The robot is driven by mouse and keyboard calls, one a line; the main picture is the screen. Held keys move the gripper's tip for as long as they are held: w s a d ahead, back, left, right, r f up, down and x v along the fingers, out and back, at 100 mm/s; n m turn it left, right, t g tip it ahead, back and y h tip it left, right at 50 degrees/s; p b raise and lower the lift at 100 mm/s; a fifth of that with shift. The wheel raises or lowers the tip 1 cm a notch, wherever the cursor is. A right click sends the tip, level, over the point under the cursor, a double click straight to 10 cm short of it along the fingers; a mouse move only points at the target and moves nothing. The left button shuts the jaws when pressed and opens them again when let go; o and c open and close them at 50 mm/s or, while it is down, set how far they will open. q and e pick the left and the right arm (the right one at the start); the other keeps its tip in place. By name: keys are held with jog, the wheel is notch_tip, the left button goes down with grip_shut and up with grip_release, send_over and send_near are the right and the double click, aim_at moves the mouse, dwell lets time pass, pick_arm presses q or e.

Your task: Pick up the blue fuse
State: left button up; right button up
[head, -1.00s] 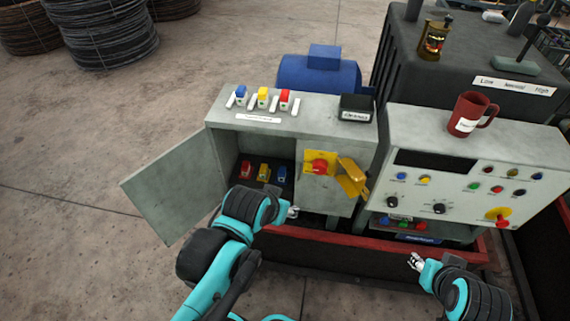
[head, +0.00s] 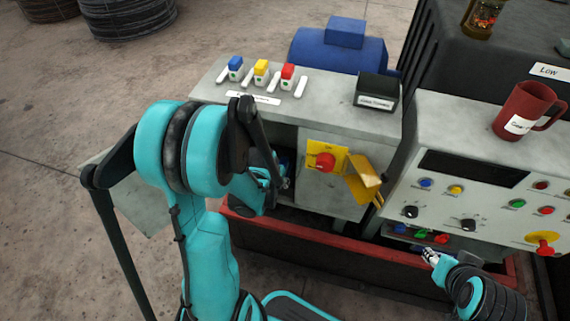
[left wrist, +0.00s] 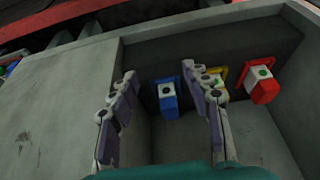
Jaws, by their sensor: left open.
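In the left wrist view a blue fuse (left wrist: 167,95) with a white top and dark dot sits in a holder inside the grey cabinet. A yellow fuse (left wrist: 213,82) and a red fuse (left wrist: 262,86) stand beside it. My left gripper (left wrist: 163,100) is open, its two fingers on either side of the blue fuse in the picture; I see no contact. In the head view my arm hides most of the cabinet's inside and much of the left gripper (head: 277,182). My right gripper (head: 430,256) is small, below the control panel; its opening is unclear.
Blue (head: 236,66), yellow (head: 261,70) and red (head: 288,75) fuses stand on the cabinet top (head: 320,108). A red rotary switch (head: 325,162) and a yellow bracket (head: 364,180) are right of the opening. A red mug (head: 527,110) stands on the control panel.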

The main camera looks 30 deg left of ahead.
aim_at(283, 161)
pick_arm(q)
jog(key=w, duration=0.2)
jog(key=w+a+b, duration=0.1)
jog(key=w, duration=0.2)
jog(key=shift+a, duration=0.1)
jog(key=w, duration=0.2)
jog(key=w+a+b, duration=0.1)
jog(key=w, duration=0.1)
jog(key=shift+w+f, duration=0.1)
jog(key=shift+f+b, duration=0.5)
jog(key=shift+b, duration=0.1)
grip_shut()
